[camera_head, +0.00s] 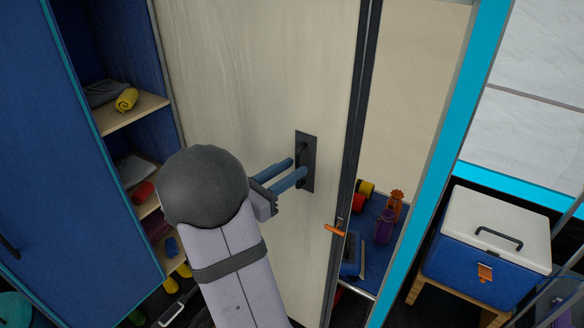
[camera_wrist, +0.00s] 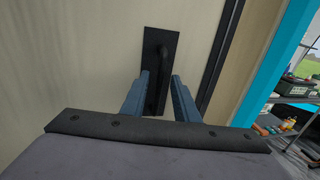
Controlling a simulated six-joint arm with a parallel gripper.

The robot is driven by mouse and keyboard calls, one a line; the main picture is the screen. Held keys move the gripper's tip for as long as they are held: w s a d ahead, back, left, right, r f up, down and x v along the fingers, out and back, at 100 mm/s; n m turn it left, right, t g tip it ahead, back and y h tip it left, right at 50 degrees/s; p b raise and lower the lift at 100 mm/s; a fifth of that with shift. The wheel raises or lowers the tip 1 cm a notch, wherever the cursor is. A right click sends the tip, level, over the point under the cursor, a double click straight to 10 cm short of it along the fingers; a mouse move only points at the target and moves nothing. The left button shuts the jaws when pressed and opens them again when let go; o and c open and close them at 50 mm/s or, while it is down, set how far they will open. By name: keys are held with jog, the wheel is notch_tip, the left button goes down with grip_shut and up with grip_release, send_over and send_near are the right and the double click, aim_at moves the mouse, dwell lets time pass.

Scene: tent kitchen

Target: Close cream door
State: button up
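The cream door (camera_head: 235,70) fills the middle of the head view and also shows in the wrist view (camera_wrist: 75,60). It stands open, with a gap between its dark right edge and the cyan frame (camera_head: 452,150). A black handle plate (camera_head: 307,150) is on the door near that edge. My gripper (camera_head: 299,169) reaches toward the plate with two blue fingers. In the wrist view, the fingers (camera_wrist: 160,80) are apart, with the black handle (camera_wrist: 161,62) between them. Whether either finger touches the handle or door is unclear.
Left is a blue cabinet (camera_head: 50,150) with shelves of folded cloths, including a yellow one (camera_head: 127,99). Through the gap, a blue shelf (camera_head: 370,220) holds bottles. A white-lidded blue cooler (camera_head: 490,250) stands at right on a wooden stand. An orange latch (camera_head: 335,230) sits by the door's edge.

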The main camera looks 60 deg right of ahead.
jog(key=shift+s+d, duration=0.1)
jog(key=shift+d, duration=0.4)
grip_shut()
jog(key=b, duration=0.3)
send_near(343, 174)
jog(key=d, duration=0.4)
jog(key=shift+s+d+f, duration=0.1)
jog(key=shift+s+d, duration=0.1)
jog(key=shift+s, duration=0.2)
jog(key=s+b, duration=0.2)
jog(key=b, duration=0.2)
jog(key=s+b, duration=0.2)
jog(key=b, duration=0.2)
jog(key=shift+s+r+b, duration=0.2)
jog(key=shift+s+b, duration=0.1)
jog(key=shift+s, duration=0.05)
